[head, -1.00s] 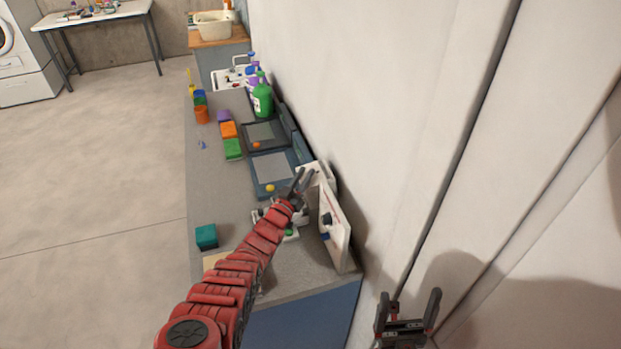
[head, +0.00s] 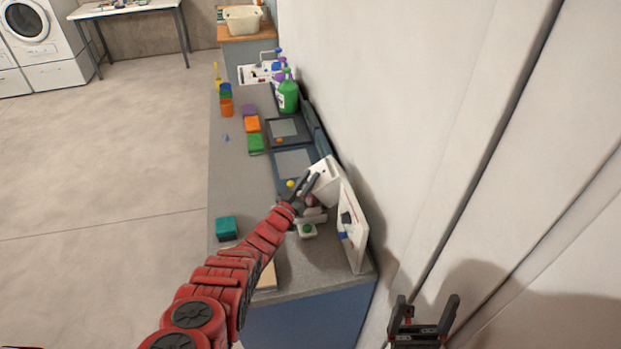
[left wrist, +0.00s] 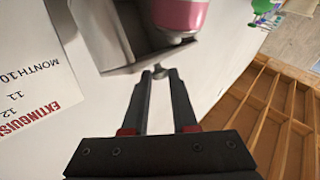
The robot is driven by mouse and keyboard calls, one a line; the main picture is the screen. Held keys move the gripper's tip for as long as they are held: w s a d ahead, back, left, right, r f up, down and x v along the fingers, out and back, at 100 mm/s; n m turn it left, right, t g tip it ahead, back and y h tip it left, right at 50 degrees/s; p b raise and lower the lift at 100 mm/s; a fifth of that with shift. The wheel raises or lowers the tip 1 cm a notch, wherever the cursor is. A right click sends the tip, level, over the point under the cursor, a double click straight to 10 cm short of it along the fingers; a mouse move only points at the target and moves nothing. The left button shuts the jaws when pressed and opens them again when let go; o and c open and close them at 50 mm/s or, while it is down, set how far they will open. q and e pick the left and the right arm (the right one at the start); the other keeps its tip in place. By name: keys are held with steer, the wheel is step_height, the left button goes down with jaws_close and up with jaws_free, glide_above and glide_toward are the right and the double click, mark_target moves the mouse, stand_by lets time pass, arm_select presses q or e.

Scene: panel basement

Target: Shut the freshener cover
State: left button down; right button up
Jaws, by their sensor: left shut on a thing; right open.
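The white freshener (head: 325,178) is at the wall side of the counter, its front partly hidden by my left gripper. A pink can (left wrist: 180,12) shows in its open housing in the left wrist view. The grey-white freshener cover (left wrist: 105,35) appears to stand open beside the can. My right gripper (head: 427,302) is open and empty, off the counter's near right side.
A white board (head: 354,225) stands upright by the wall, right of the freshener. A small green-topped block (head: 307,230), a teal block (head: 226,228) and a yellow ball (head: 291,184) are nearby. Dark trays (head: 292,163) and a green bottle (head: 288,95) are farther back.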

arm_select(q)
steer(key=shift+s+f, duration=0.1)
steer(key=shift+f, duration=0.3)
steer(key=c, duration=1)
jaws_free()
steer(key=o, duration=0.3)
steer(key=shift+w+d, duration=0.1)
steer(key=shift+w, duration=0.1)
steer(key=shift+s+r, duration=0.1)
steer(key=shift+r, duration=0.05)
steer(key=v, duration=0.7)
steer(key=shift+s, duration=0.15)
steer(key=shift+s, duration=0.1)
